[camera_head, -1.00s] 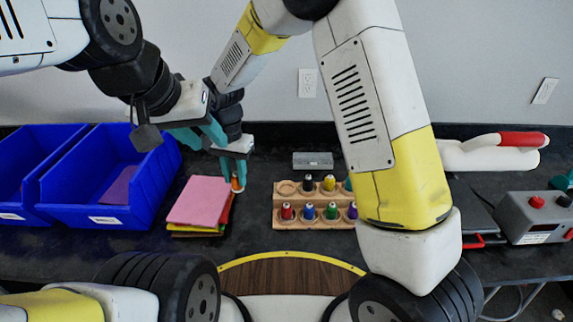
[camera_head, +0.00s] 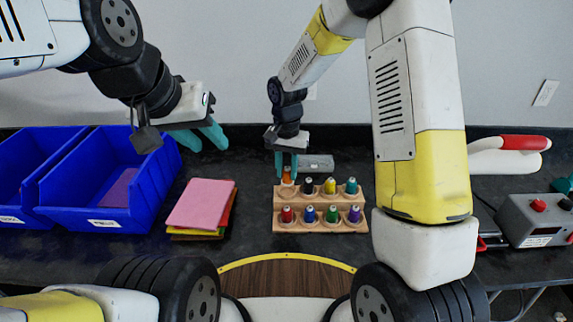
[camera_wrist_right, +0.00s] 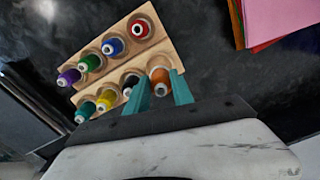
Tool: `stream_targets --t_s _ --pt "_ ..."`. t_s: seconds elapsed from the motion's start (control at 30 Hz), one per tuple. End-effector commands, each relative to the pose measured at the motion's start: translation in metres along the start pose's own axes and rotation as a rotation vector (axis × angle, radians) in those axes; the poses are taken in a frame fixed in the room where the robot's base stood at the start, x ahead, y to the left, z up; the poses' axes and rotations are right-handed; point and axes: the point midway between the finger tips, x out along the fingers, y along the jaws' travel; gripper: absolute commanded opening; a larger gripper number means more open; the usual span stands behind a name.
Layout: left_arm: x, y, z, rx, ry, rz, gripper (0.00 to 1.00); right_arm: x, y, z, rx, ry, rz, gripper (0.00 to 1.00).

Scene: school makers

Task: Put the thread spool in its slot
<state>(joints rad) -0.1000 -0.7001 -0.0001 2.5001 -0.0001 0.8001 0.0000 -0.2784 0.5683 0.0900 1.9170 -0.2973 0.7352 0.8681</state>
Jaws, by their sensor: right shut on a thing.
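The orange thread spool (camera_head: 287,176) is between the fingers of my right gripper (camera_head: 286,168), upright at the left end of the rack's back row. The wooden spool rack (camera_head: 318,230) stands on the table with two rows of colored spools. In the right wrist view, the orange spool (camera_wrist_right: 159,78) is between the teal fingertips (camera_wrist_right: 160,88), at the end slot beside the black spool (camera_wrist_right: 129,82). The fingers hide part of that slot; I cannot tell whether the spool is fully seated. My left gripper (camera_head: 203,135) is open and empty above the back left of the table.
Blue bins (camera_head: 150,195) stand at the left. Stacked colored sheets (camera_head: 201,204) lie left of the rack. A small grey block (camera_head: 319,162) is behind the rack. A grey box with a red button (camera_head: 535,220) is at the right.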

Motion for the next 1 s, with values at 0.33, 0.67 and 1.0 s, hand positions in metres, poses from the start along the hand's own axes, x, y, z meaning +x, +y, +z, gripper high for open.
stream_targets --t_s 0.33,0.67,1.0 --pt "0.000 0.000 0.000 0.000 0.000 0.000 0.36 0.035 -0.001 0.001 0.000 0.000 0.000 0.00" --pt "0.000 0.000 0.000 0.000 0.000 0.000 0.36 0.041 -0.001 0.001 0.001 -0.001 0.001 0.00" --pt "0.000 0.000 0.000 0.000 0.000 0.000 0.36 0.042 -0.001 0.001 0.001 0.000 0.000 0.50"
